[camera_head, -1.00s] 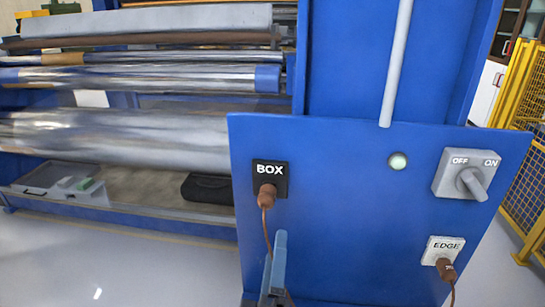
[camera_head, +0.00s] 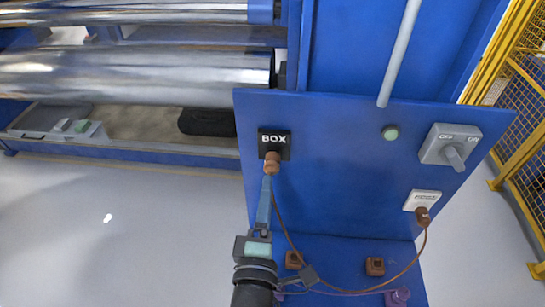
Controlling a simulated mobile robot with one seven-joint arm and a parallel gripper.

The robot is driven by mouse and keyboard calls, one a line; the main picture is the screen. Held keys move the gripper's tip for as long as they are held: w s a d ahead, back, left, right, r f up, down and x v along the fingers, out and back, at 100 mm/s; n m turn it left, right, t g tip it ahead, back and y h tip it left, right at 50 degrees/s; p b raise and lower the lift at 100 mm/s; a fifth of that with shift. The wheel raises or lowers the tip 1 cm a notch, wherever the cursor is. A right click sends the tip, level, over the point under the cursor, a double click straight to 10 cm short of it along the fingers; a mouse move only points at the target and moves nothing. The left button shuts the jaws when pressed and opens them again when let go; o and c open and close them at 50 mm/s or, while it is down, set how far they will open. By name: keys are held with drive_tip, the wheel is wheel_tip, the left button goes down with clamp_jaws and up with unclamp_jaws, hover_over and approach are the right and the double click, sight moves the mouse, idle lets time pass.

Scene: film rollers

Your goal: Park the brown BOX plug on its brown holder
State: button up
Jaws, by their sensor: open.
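The brown BOX plug (camera_head: 272,163) sits in the black socket labelled BOX (camera_head: 275,141) on the blue panel. Its brown cable hangs down from it. My gripper (camera_head: 268,180) is open, with its blue-grey fingers pointing up at the plug from below. The tips overlap the plug's lower end in the picture; I cannot tell whether they straddle or touch it. Two brown holders stand on the blue ledge below the panel: a left holder (camera_head: 293,260), partly beside my gripper, and a right holder (camera_head: 375,266). Neither shows a plug in it.
A grey switch (camera_head: 450,145) and a green lamp (camera_head: 390,133) are above. A purple piece (camera_head: 400,297) is at the ledge's front. A yellow fence stands right.

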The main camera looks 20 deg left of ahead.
sight(271, 173)
drive_tip(key=shift+w, duration=0.1)
drive_tip(key=shift+b+x, duration=1.4)
drive_tip(key=shift+x, duration=3.1)
drive_tip(key=shift+c, duration=0.3)
clamp_jaws()
drive_tip(key=shift+p, duration=0.35)
drive_tip(key=shift+p+v, duration=1.3)
drive_tip(key=shift+v, duration=1.75)
